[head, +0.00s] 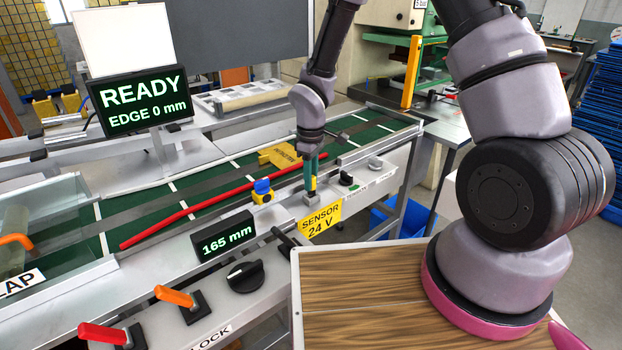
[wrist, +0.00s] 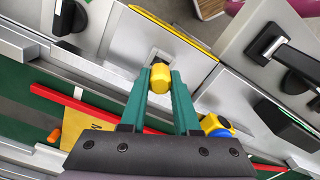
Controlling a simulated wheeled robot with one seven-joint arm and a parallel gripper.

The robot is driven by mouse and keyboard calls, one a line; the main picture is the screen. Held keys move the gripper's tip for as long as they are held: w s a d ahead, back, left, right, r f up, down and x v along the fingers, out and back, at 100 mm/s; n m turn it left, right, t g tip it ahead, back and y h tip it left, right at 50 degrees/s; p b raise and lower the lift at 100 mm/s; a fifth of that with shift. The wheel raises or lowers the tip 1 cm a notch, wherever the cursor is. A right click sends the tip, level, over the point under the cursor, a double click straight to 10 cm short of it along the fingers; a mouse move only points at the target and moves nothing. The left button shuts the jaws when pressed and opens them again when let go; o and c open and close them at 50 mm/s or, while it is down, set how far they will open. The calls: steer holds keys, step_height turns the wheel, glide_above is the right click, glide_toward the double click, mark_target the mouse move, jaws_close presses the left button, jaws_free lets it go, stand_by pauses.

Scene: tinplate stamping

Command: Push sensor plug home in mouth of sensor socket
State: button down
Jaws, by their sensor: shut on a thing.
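My gripper (wrist: 160,82) has teal fingers shut on the yellow sensor plug (wrist: 160,76), seen end-on between the fingertips in the wrist view. In the head view, my gripper (head: 310,178) points down over the rail, with a bit of the yellow plug (head: 313,184) showing at its tips. The sensor socket (head: 304,199) is a small grey block just below the tips, behind the yellow "SENSOR 24 V" sign (head: 320,219). In the wrist view, grey socket edges (wrist: 153,55) show around the plug's far side. The mouth is mostly hidden, and I cannot tell how deep the plug sits.
A blue-and-yellow part (head: 262,190) stands on the rail left of my gripper. A long red bar (head: 190,214) and a yellow marked piece (head: 281,155) lie over the green conveyor. Black knobs (head: 346,179) stand to the right. A "165 mm" display (head: 223,236) stands at front left.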

steer(key=shift+f, duration=0.45)
stand_by(0.3)
steer(key=shift+r, duration=0.1)
steer(key=shift+r, duration=0.35)
steer(key=shift+f, duration=0.45)
stand_by(1.5)
steer(key=shift+r, duration=0.25)
steer(key=shift+s+r, duration=0.1)
steer(key=shift+r, duration=0.1)
stand_by(0.6)
steer(key=shift+f, duration=0.4)
stand_by(1.1)
